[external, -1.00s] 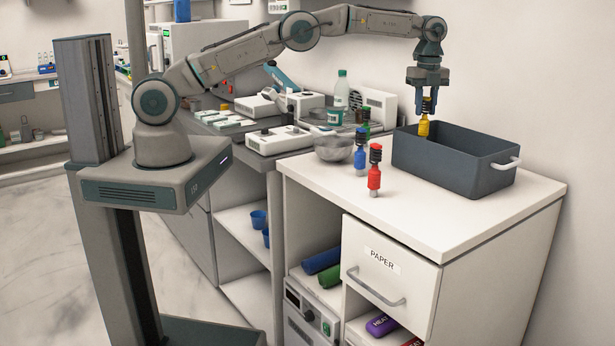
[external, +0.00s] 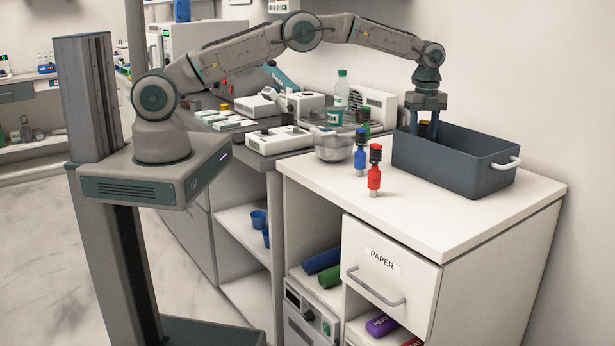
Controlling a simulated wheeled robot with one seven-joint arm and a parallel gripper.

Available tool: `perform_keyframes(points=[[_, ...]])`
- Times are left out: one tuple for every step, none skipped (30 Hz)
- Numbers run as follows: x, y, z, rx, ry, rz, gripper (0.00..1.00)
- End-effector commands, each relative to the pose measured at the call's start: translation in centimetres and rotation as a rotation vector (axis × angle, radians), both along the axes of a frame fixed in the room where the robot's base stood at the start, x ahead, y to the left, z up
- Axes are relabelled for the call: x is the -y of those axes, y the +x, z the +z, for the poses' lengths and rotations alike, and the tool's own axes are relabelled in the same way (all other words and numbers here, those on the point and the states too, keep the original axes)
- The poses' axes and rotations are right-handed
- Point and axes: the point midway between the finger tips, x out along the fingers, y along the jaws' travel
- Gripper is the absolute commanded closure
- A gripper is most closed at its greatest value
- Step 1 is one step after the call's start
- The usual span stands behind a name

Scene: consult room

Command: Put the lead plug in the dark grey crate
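The dark grey crate (external: 455,168) stands on the white counter top, with a white handle on its right end. My gripper (external: 424,128) points straight down into the left part of the crate. Its fingertips are partly behind the crate's near wall, and I cannot tell whether they are open or shut. The yellow plug with a black top is hidden now by the wall. A red plug (external: 374,178) and a blue plug (external: 360,160) stand upright on the counter left of the crate. A green plug (external: 366,122) stands further back. No label shows which is the lead plug.
A metal bowl (external: 333,147) sits left of the blue plug. A bottle (external: 342,92) and several devices stand on the grey counter behind. The front right of the white counter top (external: 470,215) is clear. A wall is close behind the crate.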

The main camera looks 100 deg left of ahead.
Motion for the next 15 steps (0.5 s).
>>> perform_keyframes(points=[[0.0, 0.0, 0.0, 0.000, 0.000, 0.000, 0.51], [0.0, 0.0, 0.0, 0.000, 0.000, 0.000, 0.51], [0.0, 0.0, 0.0, 0.000, 0.000, 0.000, 0.51], [0.0, 0.0, 0.0, 0.000, 0.000, 0.000, 0.51], [0.0, 0.0, 0.0, 0.000, 0.000, 0.000, 0.51], [0.0, 0.0, 0.0, 0.000, 0.000, 0.000, 0.51], [0.0, 0.0, 0.0, 0.000, 0.000, 0.000, 0.51], [0.0, 0.0, 0.1, 0.000, 0.000, 0.000, 0.51], [0.0, 0.0, 0.2, 0.000, 0.000, 0.000, 0.51], [0.0, 0.0, 0.4, 0.000, 0.000, 0.000, 0.51], [0.0, 0.0, 0.6, 0.001, 0.000, 0.000, 0.51], [0.0, 0.1, 0.9, 0.003, 0.001, 0.000, 0.51], [0.0, 0.1, 1.2, 0.004, 0.002, 0.000, 0.51], [0.0, 0.1, 1.7, 0.004, 0.002, 0.000, 0.51], [0.0, 0.1, 2.4, 0.005, 0.001, 0.000, 0.51]])
